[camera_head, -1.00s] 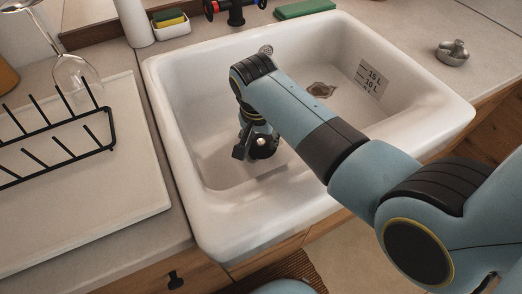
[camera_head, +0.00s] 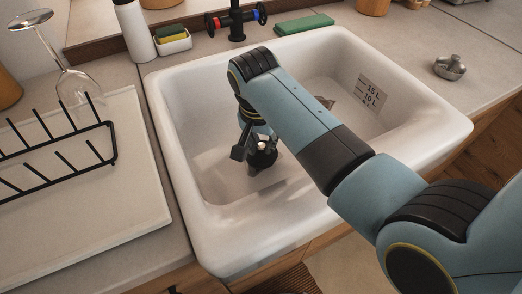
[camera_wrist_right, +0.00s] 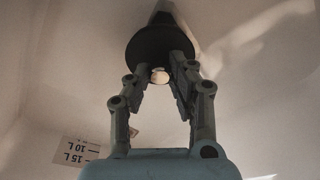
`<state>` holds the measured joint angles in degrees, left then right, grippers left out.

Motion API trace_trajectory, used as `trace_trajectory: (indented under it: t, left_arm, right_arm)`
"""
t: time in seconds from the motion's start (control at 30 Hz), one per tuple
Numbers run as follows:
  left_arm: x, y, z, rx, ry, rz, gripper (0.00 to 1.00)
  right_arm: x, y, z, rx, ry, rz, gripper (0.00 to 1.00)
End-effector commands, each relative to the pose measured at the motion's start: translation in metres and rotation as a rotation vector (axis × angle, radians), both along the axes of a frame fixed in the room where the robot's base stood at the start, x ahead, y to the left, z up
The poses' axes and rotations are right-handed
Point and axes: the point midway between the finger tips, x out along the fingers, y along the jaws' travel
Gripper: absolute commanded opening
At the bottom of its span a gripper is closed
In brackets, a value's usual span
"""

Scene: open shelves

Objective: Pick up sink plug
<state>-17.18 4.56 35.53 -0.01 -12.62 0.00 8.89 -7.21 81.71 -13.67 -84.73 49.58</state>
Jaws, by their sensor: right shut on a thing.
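The sink plug (camera_wrist_right: 147,48) appears in the right wrist view as a dark round disc with a pale knob between my right gripper's (camera_wrist_right: 159,74) fingertips. My right gripper (camera_head: 254,148) is shut on it. In the camera_head view the plug (camera_head: 264,157) is a small dark shape at the fingertips, inside the left part of the white sink (camera_head: 225,245). I cannot tell whether it touches the sink bottom. My left gripper is not in view.
The drain (camera_head: 325,102) is partly hidden behind my right arm. A black rack (camera_head: 112,140) and glass (camera_head: 76,85) stand left of the sink. A faucet (camera_head: 236,20) is behind it. A small metal object (camera_head: 449,68) sits on the right counter.

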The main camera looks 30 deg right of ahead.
Motion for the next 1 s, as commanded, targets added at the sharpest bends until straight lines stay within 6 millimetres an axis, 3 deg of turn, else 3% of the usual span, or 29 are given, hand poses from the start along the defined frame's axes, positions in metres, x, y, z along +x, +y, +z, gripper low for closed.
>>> trace_trajectory:
  t: [0.3, 0.5, 0.7, 1.0]
  left_arm:
    - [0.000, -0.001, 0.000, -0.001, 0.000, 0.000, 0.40]
    - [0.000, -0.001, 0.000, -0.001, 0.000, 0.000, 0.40]
    - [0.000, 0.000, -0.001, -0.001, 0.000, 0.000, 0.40]
    - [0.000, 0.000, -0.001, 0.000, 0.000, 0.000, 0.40]
  right_arm:
    - [-0.005, -0.070, 0.039, -0.006, 0.000, -0.001, 0.00]
    - [-0.007, -0.100, 0.058, -0.004, 0.000, 0.000, 0.00]
    - [-0.009, -0.114, 0.067, -0.001, 0.000, 0.000, 0.00]
    - [-0.009, -0.114, 0.069, 0.000, 0.001, 0.056, 0.00]
